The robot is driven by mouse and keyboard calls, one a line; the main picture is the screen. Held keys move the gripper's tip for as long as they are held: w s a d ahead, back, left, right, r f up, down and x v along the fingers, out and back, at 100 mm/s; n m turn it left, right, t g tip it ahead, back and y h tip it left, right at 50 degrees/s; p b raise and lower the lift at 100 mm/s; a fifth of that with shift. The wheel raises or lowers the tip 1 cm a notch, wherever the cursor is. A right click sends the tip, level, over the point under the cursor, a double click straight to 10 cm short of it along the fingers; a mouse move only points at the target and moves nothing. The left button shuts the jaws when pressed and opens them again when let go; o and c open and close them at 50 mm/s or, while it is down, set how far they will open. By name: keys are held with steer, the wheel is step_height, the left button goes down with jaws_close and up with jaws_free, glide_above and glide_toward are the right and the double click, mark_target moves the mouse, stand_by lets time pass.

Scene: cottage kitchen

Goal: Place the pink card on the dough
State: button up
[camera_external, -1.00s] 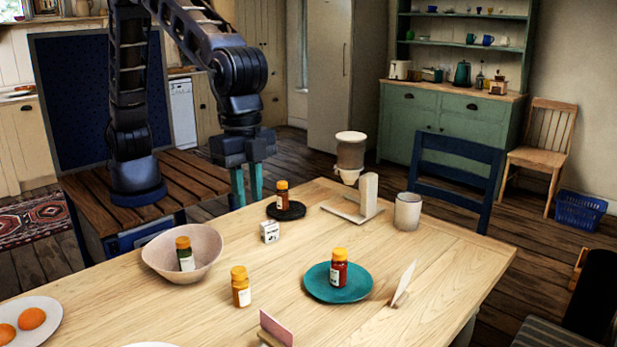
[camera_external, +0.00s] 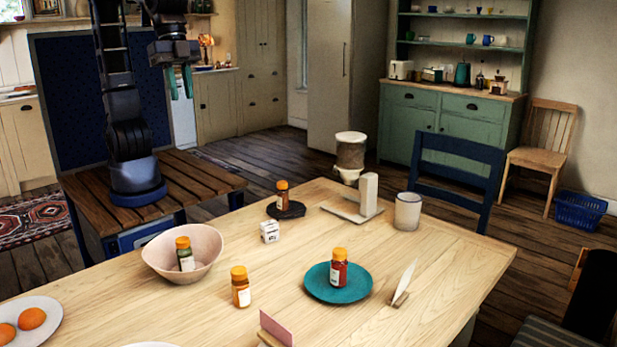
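The pink card (camera_external: 279,328) stands upright in a small wooden holder at the front edge of the picture, on the wooden table (camera_external: 330,225). Its lower part is cut off by the frame. I cannot pick out the dough with certainty; a pale rim (camera_external: 150,345) shows at the bottom edge, mostly out of frame. My gripper (camera_external: 181,82) is raised at the upper left, beyond the table and far from the card. Its two teal fingers point down with a gap between them and nothing in it.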

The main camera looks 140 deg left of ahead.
steer(key=s+f, duration=0.2)
steer(key=s, duration=0.8)
steer(key=s+a+f+t, duration=0.1)
steer(key=s+f, duration=0.1)
steer(key=s, duration=0.9)
steer(key=shift+t, duration=0.3)
